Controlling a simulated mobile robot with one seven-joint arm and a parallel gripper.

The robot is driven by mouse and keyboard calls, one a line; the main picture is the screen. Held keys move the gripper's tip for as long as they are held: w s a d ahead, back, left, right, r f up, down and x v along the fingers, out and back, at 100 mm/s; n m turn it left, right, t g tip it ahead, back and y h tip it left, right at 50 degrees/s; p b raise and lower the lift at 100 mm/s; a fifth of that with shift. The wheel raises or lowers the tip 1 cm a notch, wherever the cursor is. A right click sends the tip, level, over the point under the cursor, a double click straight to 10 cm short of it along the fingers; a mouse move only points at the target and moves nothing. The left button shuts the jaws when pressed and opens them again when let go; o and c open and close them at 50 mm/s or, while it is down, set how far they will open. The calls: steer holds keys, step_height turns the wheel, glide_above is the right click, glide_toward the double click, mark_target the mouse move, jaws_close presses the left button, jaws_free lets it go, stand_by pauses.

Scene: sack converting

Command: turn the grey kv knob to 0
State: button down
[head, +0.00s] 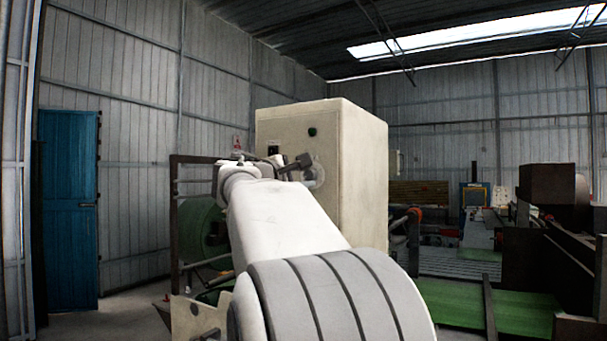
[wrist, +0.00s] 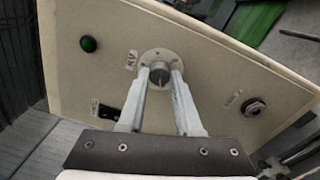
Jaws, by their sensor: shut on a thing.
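In the wrist view, the grey kv knob (wrist: 159,76) sits on a round pale dial plate (wrist: 154,56) with a KV label (wrist: 131,61) beside it. My gripper (wrist: 161,73) is shut on the knob, one finger on each side of it. The dial marks are too small to read, and I cannot tell which mark the knob points to. In the head view, my gripper (head: 297,165) is at the front face of the cream cabinet (head: 362,160). My arm and gripper hide most of the knob there.
The panel also carries a green button (wrist: 88,44), a black switch (wrist: 107,113) and a dark round control (wrist: 255,107). A dark metal frame with a green roll (head: 200,232) stands left of the cabinet. A blue door (head: 70,210) is at far left.

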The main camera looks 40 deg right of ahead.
steer(key=shift+n, duration=0.4)
steer(key=c, duration=0.6)
jaws_free()
steer(key=shift+a, duration=0.1)
steer(key=b+v, duration=0.3)
steer(key=v, duration=1.4)
steer(key=shift+s+f, duration=0.1)
